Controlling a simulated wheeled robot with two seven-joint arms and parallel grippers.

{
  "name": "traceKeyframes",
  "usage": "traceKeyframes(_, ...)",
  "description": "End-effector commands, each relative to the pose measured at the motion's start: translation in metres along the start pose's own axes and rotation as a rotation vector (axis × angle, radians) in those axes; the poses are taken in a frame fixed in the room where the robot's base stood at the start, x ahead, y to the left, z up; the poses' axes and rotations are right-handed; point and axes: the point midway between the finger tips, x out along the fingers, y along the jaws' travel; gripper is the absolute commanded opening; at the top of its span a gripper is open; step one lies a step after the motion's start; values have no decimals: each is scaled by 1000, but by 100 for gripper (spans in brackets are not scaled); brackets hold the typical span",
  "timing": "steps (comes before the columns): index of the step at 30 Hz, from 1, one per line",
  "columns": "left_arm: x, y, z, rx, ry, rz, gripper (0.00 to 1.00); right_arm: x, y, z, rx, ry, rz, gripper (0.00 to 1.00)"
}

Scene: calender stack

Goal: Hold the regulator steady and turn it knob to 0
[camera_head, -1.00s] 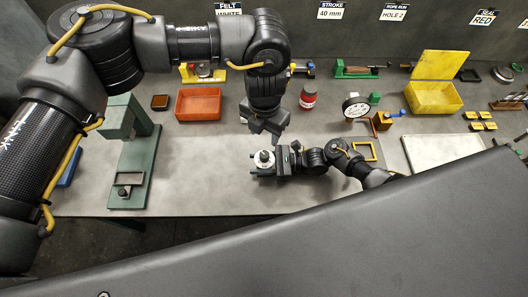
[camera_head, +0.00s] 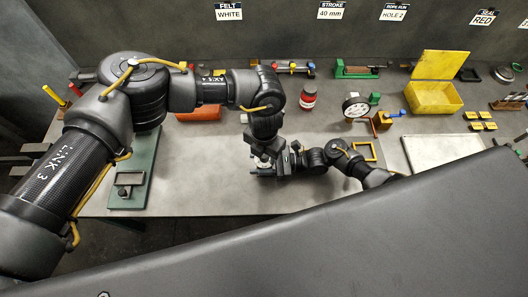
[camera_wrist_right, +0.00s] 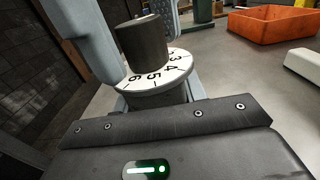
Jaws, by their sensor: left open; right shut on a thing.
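The regulator (camera_wrist_right: 158,88) shows in the right wrist view as a white dial with the numerals 6, 5, 4 and 3, topped by a dark cylindrical knob (camera_wrist_right: 143,42). My right gripper (camera_head: 268,172) is shut on the regulator above the table. My left gripper (camera_head: 263,155) points down right over the regulator and mostly hides it in the head view. The dial's pointer is not visible.
Behind the arms are an orange bin (camera_head: 198,114), a red jar (camera_head: 308,96) and a dial gauge (camera_head: 355,107). A yellow bin (camera_head: 433,97) stands at the back right. A green press base (camera_head: 133,170) is at the left. The front middle of the table (camera_head: 210,180) is clear.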

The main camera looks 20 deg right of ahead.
Motion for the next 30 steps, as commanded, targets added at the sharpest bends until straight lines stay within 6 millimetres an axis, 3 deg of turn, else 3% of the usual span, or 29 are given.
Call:
traceKeyframes(7, 0, 0, 0, 0, 0, 0, 49, 0, 0, 0, 0, 0, 0, 3)
traceKeyframes(18, 0, 0, 0, -1, 0, 1, 4, 0, 0, 0, 0, 0, 0, 3)
traceKeyframes(30, 0, 0, 0, -103, -1, 1, 4, 0, 0, 0, 0, 0, 0, 3)
